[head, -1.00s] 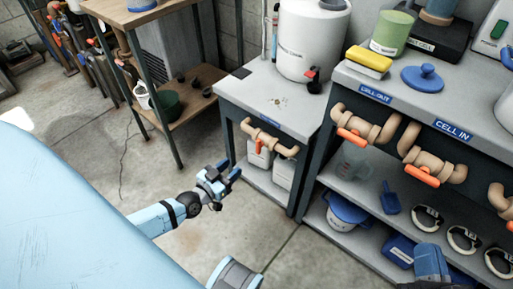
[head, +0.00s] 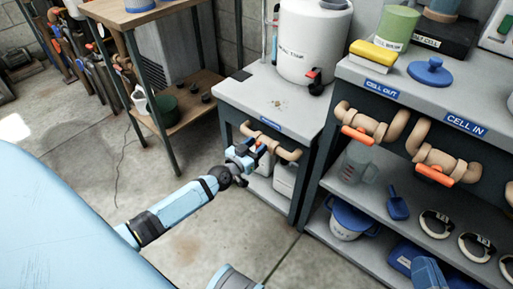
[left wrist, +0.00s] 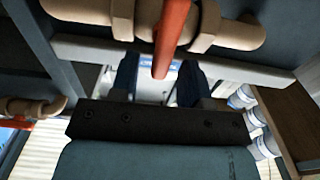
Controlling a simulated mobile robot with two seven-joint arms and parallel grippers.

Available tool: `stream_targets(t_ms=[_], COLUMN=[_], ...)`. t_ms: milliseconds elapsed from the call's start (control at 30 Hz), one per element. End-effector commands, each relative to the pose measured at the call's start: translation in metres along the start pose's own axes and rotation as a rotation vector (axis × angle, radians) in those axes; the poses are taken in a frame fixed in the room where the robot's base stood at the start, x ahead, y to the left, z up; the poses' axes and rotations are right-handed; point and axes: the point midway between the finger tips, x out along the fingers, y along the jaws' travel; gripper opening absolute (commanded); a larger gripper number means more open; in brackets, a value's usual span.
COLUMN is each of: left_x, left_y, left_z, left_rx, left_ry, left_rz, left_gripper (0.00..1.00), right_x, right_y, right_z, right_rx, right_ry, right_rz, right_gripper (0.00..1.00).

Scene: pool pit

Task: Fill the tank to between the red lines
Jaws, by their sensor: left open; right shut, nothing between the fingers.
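The white tank (head: 312,42) stands on the left bench, with a red-handled tap (head: 314,76) low on its side. A slim upright tube (head: 275,32) is beside it; I cannot make out red lines or a level. A tan pipe valve (head: 284,152) crosses the bench front. Its orange handle (left wrist: 172,38) hangs ahead of my left gripper in the left wrist view. My left gripper (head: 252,153) is open and empty, close to this valve; contact is unclear. My right gripper (head: 428,272) is shut at the bottom right, partly cut off.
The right bench carries two more tan valves with orange handles (head: 358,135), under the CELL OUT and CELL IN labels. Its shelves hold a clear jug (head: 355,163), a blue scoop (head: 397,203) and a blue-lidded bucket (head: 350,216). Bare floor lies before the benches.

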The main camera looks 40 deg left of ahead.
Motion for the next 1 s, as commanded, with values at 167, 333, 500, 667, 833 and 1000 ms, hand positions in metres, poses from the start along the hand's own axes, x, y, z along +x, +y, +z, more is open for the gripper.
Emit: stream_targets(t_ms=[167,333,500,667,833,1000], left_x=[0.005,0.0047,0.0045,0.0044,0.0044,0.0045], left_y=[0.0002,0.0002,0.0002,0.0,-0.0007,-0.0028], left_z=[-0.0005,-0.0005,-0.0004,-0.0003,-0.0004,-0.0004], left_rx=[0.001,0.001,0.001,0.0,-0.023,-0.097], left_ry=[0.0,0.0,0.0,0.0,0.0,0.0], left_rz=[0.001,0.001,0.0,0.0,0.0,0.0], left_gripper=[0.43,0.43,0.06,0.0,0.0,0.0], right_x=[0.0001,0.0,-0.0001,-0.0001,-0.0001,-0.0001], right_y=[0.0003,0.0003,0.0005,0.0005,0.0004,0.0002], right_z=[0.0019,0.002,0.0021,0.002,0.0014,-0.0001], right_rx=[0.0,0.0,-0.001,-0.001,-0.001,-0.001], right_ry=[-0.008,-0.008,-0.008,-0.008,-0.006,-0.001], right_rz=[-0.001,0.0,0.0,0.0,0.0,0.0], right_gripper=[0.0,0.0,0.0,0.0,0.0,0.0])
